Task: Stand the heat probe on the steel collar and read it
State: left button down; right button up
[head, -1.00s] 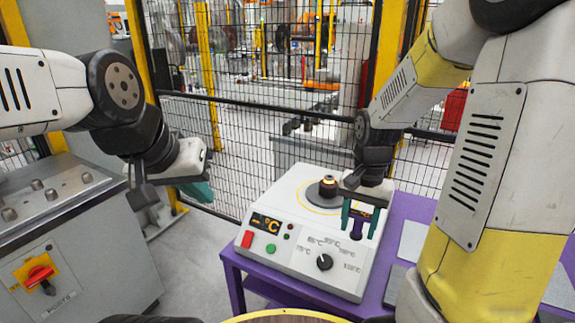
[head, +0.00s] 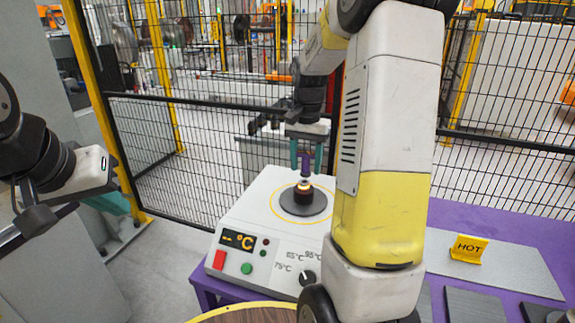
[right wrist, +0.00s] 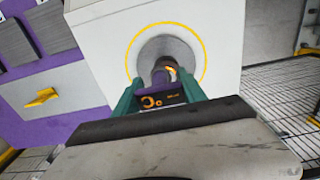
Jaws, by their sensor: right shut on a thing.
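My right gripper (head: 306,160) is shut on the purple heat probe (head: 305,168), which hangs upright directly over the steel collar (head: 303,195). The collar is dark with a glowing orange top and stands on a grey round plate on the white heater (head: 255,210). I cannot tell whether the probe tip touches the collar. In the right wrist view the probe's dark display (right wrist: 163,100) shows orange marks between the teal fingers, too small to read, and the collar (right wrist: 163,70) is partly hidden behind it. My left gripper (head: 114,203) is at the left, away from the heater; its fingers show poorly.
The heater's own display (head: 238,241) shows dashes and °C, with a red switch, green button and dial below. The purple table (head: 480,222) carries grey plates and a yellow HOT sign (head: 468,249) at the right. A black mesh fence (head: 190,150) stands behind.

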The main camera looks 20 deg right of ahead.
jog(key=shift+w+d+f, duration=0.1)
jog(key=shift+w+d, duration=0.05)
jog(key=shift+w, duration=0.45)
jog(key=shift+w+d+f, duration=0.1)
jog(key=shift+w+d, duration=0.05)
jog(key=shift+w, duration=0.4)
jog(key=shift+w+f, duration=0.1)
jog(key=shift+w, duration=0.15)
jog(key=shift+f, duration=1.6)
jog(key=shift+f, duration=0.15)
jog(key=o, duration=1.4)
